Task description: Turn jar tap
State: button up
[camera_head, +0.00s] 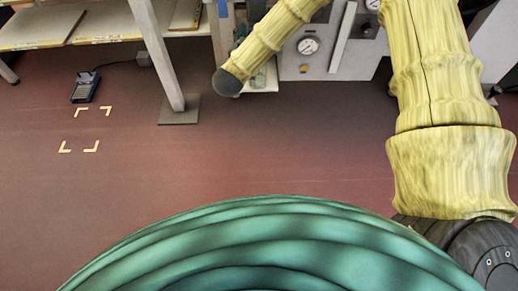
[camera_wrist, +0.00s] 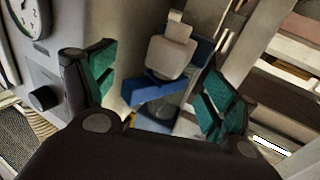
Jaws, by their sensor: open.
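My gripper (camera_wrist: 160,62) is open in the wrist view, with one green-padded finger at left and one at right. Between and beyond the fingers is a beige block-like piece (camera_wrist: 170,55) above a blue part (camera_wrist: 160,92). I cannot tell for sure whether these belong to the jar tap, or whether a finger touches them. A rounded, greyish clear-looking form (camera_wrist: 157,112) shows below the blue part, partly hidden by my gripper.
A grey panel with a round gauge (camera_head: 308,46) stands at the back; a gauge (camera_wrist: 27,18) and black knob (camera_wrist: 43,98) are close left in the wrist view. A shelf rack (camera_head: 100,22) with a leg is at left. A small device (camera_head: 85,87) lies on open red floor.

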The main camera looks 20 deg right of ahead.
jog(key=shift+s+f+n+t+y+b, duration=0.1)
jog(key=shift+n+t+y+b, duration=0.7)
jog(key=shift+n+y+b, duration=0.55)
jog(key=shift+f+n+t+y+b, duration=0.1)
jog(key=shift+n+t+y+b, duration=0.75)
jog(key=shift+y, duration=0.9)
jog(key=shift+s+a+r, duration=0.1)
jog(key=shift+s+r, duration=0.05)
jog(key=shift+r, duration=0.05)
jog(key=p+v, duration=0.3)
jog(key=v, duration=0.8)
jog(key=s+a+f+n+g+y+b, duration=0.1)
jog(key=s+f, duration=0.3)
jog(key=f, duration=0.5)
jog(key=s+a+f+n+g+y+b, duration=0.1)
jog(key=s+f+g+y, duration=0.2)
jog(key=f, duration=0.6)
jog(key=s+a+f+n+g+y+b, duration=0.1)
jog(key=s+a+f+g+y, duration=0.1)
jog(key=s+f, duration=0.4)
jog(key=shift+s+f+g, duration=0.3)
jog(key=shift+f+g, duration=0.55)
jog(key=shift+f, duration=1.1)
